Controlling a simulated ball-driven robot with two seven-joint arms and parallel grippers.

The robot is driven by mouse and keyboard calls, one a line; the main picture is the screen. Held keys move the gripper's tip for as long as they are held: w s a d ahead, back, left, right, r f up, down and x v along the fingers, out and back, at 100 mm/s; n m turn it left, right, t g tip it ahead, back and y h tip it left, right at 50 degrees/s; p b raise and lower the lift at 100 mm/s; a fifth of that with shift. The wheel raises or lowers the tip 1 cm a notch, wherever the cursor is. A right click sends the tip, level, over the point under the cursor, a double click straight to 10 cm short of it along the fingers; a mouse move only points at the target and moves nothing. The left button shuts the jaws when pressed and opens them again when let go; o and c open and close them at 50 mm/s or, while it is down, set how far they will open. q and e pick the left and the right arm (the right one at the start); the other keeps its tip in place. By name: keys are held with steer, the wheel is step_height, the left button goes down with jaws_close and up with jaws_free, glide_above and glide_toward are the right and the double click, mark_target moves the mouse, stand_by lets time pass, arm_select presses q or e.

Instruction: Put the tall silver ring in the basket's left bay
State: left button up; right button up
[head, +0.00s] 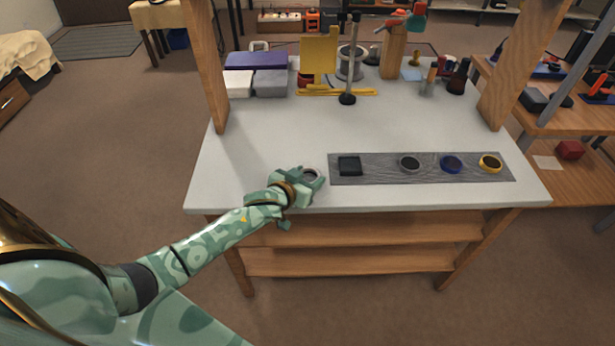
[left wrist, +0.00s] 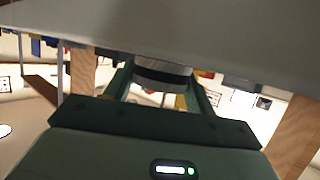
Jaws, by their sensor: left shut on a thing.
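My left gripper (head: 312,180) is shut on a round silver ring (head: 309,175) near the table's front edge, left of the grey mat. In the left wrist view the ring (left wrist: 163,73) sits between the two fingers (left wrist: 163,92), with a bright band and a dark band on its side. Whether it touches the tabletop is hard to tell. I cannot make out a basket with bays in either view. My right gripper is not in view.
The grey mat (head: 380,176) holds a black square piece (head: 349,165), a dark ring (head: 409,163), a blue ring (head: 451,163) and a yellow ring (head: 489,162). Boxes (head: 270,83), a yellow stand (head: 319,55) and tools stand at the back. The table's middle is clear.

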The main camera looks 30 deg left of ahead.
arm_select(q)
steer(key=o, duration=1)
steer(key=shift+f, duration=0.1)
steer(key=shift+s+r+p, duration=0.3)
steer(key=shift+r+p, duration=0.05)
steer(key=shift+p+v, duration=1.9)
steer(key=shift+v, duration=3.8)
